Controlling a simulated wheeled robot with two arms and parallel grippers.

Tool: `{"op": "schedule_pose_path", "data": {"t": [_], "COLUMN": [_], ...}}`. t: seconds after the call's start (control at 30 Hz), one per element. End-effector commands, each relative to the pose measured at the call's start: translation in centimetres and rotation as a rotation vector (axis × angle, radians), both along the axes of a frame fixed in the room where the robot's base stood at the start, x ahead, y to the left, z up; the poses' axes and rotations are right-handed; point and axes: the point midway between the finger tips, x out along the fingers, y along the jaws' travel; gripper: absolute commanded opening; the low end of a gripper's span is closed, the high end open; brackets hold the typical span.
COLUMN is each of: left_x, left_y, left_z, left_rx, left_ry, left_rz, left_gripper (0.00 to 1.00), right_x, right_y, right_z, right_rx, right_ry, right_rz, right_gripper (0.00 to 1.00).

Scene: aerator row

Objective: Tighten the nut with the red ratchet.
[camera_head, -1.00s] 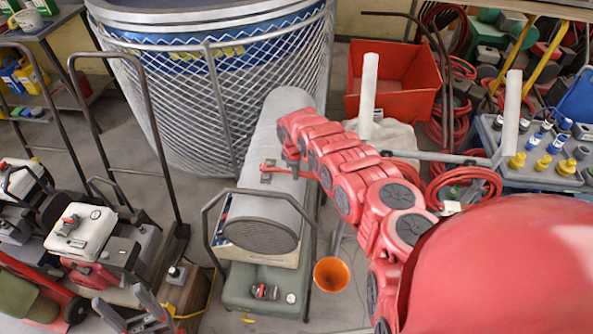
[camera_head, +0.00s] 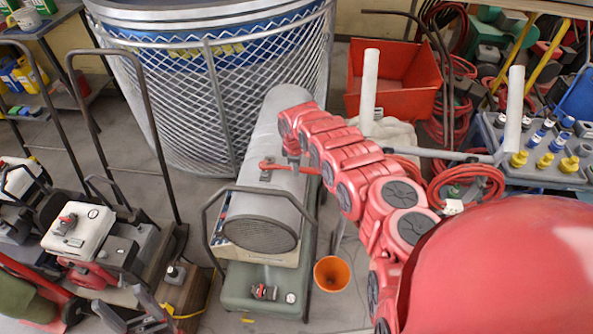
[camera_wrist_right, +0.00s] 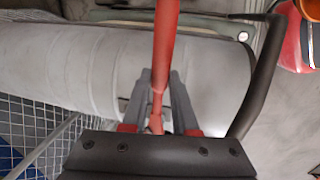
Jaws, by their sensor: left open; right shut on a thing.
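The red ratchet (camera_head: 308,170) lies across the top of the grey cylinder in the head view. Its left end is over a small grey bracket (camera_head: 266,178). The nut cannot be made out; the ratchet's end covers that spot. My right gripper (camera_head: 291,163) is shut on the ratchet's handle, just above the cylinder. In the right wrist view the red handle (camera_wrist_right: 165,50) runs between the fingers of my right gripper (camera_wrist_right: 158,90). My left gripper (camera_head: 130,308) is open and empty at the bottom left, well apart from the ratchet.
The grey cylinder (camera_head: 262,205) sits on a green base with a dark bar handle beside it. A mesh-sided tub (camera_head: 205,95) stands close behind. Carts with machines (camera_head: 78,230) fill the left.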

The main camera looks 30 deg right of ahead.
Motion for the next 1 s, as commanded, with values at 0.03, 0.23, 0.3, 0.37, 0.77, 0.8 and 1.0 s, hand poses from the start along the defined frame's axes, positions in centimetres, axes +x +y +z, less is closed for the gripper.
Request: {"op": "schedule_pose_path", "data": {"t": [0.03, 0.23, 0.3, 0.37, 0.77, 0.8, 1.0], "left_x": [0.0, 0.0, 0.0, 0.0, 0.0, 0.0, 0.0], "left_y": [0.0, 0.0, 0.0, 0.0, 0.0, 0.0, 0.0], "left_z": [-0.7, -2.0, -2.5, -2.9, -4.8, -4.8, -4.7], "left_rx": [0.0, 0.0, 0.0, 0.0, 0.0, 0.0, 0.0], "left_ry": [0.0, 0.0, 0.0, 0.0, 0.0, 0.0, 0.0], "left_rz": [0.0, 0.0, 0.0, 0.0, 0.0, 0.0, 0.0], "left_gripper": [0.62, 0.62, 0.62, 0.62, 0.62, 0.62, 0.62], "right_x": [0.2, 0.9, 1.1, 1.2, 2.0, 2.0, 1.9], "right_y": [-0.1, -0.5, -0.6, -0.7, -1.2, -1.2, -1.2], "right_z": [-0.3, 0.1, 0.2, 0.3, 0.9, 0.9, 1.0], "right_rx": [-0.001, -0.003, -0.003, -0.004, -0.006, -0.005, -0.006], "right_ry": [-0.002, -0.005, -0.004, -0.003, -0.004, -0.003, -0.002], "right_rz": [0.014, 0.072, 0.092, 0.108, 0.189, 0.191, 0.192], "right_gripper": [0.0, 0.0, 0.0, 0.0, 0.0, 0.0, 0.0]}}
